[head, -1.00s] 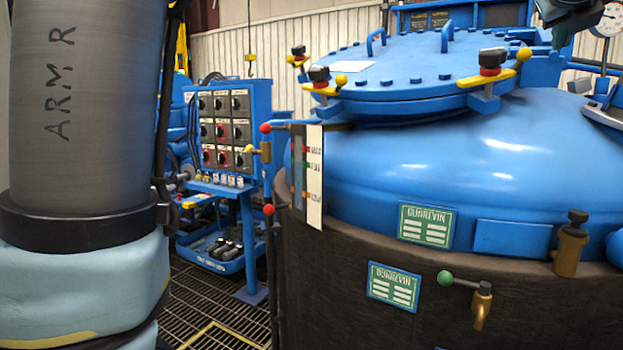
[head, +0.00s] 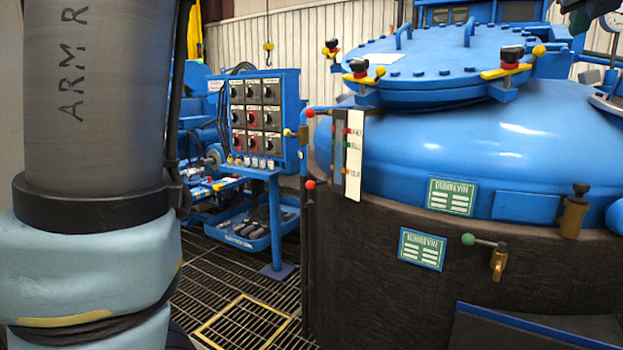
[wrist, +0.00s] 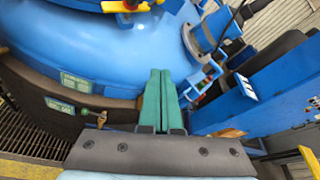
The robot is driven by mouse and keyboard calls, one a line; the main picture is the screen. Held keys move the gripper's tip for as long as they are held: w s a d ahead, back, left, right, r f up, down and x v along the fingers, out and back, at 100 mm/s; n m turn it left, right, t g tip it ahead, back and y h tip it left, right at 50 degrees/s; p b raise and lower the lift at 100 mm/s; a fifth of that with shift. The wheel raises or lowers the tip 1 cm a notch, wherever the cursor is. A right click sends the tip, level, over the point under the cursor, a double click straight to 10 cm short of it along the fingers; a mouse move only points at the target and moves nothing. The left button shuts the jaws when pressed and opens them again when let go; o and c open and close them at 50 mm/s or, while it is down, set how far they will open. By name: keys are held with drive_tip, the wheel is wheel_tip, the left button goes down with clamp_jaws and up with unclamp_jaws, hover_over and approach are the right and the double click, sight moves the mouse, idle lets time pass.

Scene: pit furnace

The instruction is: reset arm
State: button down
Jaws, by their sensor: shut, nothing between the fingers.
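My gripper (wrist: 161,98) shows in the wrist view as two green fingers side by side, pressed together with nothing between them. It points toward the blue domed furnace vessel (wrist: 90,50), and appears in front of its right side. I cannot tell how far apart they are. In the head view my grey upper arm, marked ARM R, and a light blue sleeve fill the left side. The gripper's fingers are not visible in the head view. The vessel also shows in the head view (head: 450,140), with its bolted lid (head: 440,65) closed on top.
A blue control panel (head: 267,112) stands left of the vessel over a metal grating floor (head: 215,285). Small valves, one with a green knob (head: 468,240), stick out from the vessel's side. In the wrist view a blue frame (wrist: 232,105) stands to the right.

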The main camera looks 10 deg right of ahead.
drive_tip(key=w+a+f+m+t+y+p, duration=0.1)
drive_tip(key=w+a+f+m+p, duration=0.15)
drive_tip(key=w+a+m, duration=0.45)
drive_tip(key=w+a+f+m+p, duration=0.25)
drive_tip(key=w+f+m, duration=0.2)
drive_tip(key=w, duration=0.55)
drive_tip(key=w+a+f+m+g+y+p, duration=0.1)
drive_tip(key=w+a+f+m, duration=0.1)
drive_tip(key=a+f+m, duration=0.4)
drive_tip(key=w+a+f+m+g+y+p, duration=0.1)
drive_tip(key=w+a+f+m+y, duration=0.2)
drive_tip(key=a, duration=0.4)
drive_tip(key=s+a+f+m+g+y+p, duration=0.1)
drive_tip(key=s+a+f+m+g, duration=0.15)
drive_tip(key=a+f, duration=0.4)
drive_tip(key=s+a+f+m+g+y+p, duration=0.15)
drive_tip(key=a+f+m, duration=0.25)
drive_tip(key=a, duration=0.5)
drive_tip(key=s+a+f+m+g+y+p, duration=0.1)
drive_tip(key=s+a+f+m, duration=0.2)
drive_tip(key=s+a, duration=0.2)
drive_tip(key=s+a+f+m+g+y+p, duration=0.1)
drive_tip(key=s+a, duration=0.4)
drive_tip(key=a, duration=0.5)
wheel_tip(320, 180, down, 2)
drive_tip(key=shift+a+f+m+g+y, duration=0.2)
drive_tip(key=shift+m+g+y, duration=0.25)
drive_tip(key=shift+m+g, duration=0.35)
